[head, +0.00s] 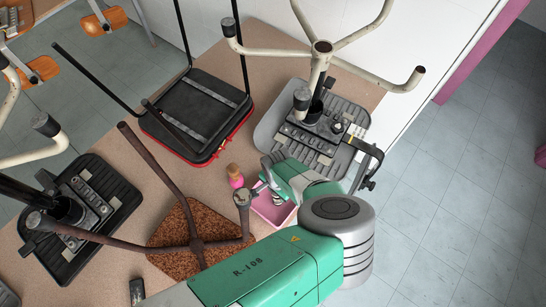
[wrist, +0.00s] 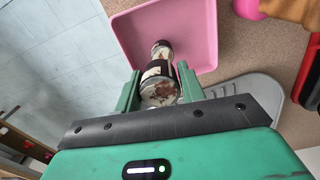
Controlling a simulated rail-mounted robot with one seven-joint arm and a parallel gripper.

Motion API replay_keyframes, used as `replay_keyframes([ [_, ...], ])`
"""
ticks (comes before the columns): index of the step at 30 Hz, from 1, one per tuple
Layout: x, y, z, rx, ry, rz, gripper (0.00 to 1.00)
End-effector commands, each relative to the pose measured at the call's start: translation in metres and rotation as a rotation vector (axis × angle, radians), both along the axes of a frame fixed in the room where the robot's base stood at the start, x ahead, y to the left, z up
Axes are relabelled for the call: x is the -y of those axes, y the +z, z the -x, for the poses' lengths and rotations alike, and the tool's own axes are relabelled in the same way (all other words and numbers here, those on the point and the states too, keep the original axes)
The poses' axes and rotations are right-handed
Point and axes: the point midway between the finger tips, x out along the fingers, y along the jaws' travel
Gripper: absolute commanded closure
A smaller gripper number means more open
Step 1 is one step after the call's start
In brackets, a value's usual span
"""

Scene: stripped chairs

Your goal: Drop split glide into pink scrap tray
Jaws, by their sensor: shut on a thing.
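My gripper (wrist: 160,84) is shut on the split glide (wrist: 159,90), a short, worn cylinder with dark and whitish bands and brown patches. The glide points away from the wrist, and its far end overlaps the pink scrap tray (wrist: 195,22) in the wrist view. In the head view, my gripper (head: 268,188) is at the tray's upper edge, and the tray (head: 266,211) is partly hidden behind my arm. A small banded piece between the fingers shows over the tray; the height between them is hard to tell.
An upturned grey chair (head: 275,125) with pale legs is close to my gripper. A brown-legged cork-coloured seat (head: 175,235) is at left, with a black, red-edged chair (head: 196,115) behind.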

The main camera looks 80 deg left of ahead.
Motion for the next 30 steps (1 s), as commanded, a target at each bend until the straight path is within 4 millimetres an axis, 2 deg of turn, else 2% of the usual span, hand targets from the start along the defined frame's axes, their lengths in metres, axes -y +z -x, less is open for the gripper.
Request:
replay_keyframes([
  [1,0.0,-0.013,0.0,-0.001,-0.001,0.001,1.0],
  [8,0.0,-0.044,0.0,-0.001,-0.002,0.001,1.0],
  [17,0.0,-0.046,0.0,0.0,-0.001,0.0,1.0],
  [18,0.0,-0.046,0.0,0.0,-0.001,0.0,0.57],
  [21,0.0,-0.046,0.0,-0.001,-0.001,0.001,0.37],
  [30,0.0,-0.044,0.0,0.0,-0.001,0.0,0.35],
])
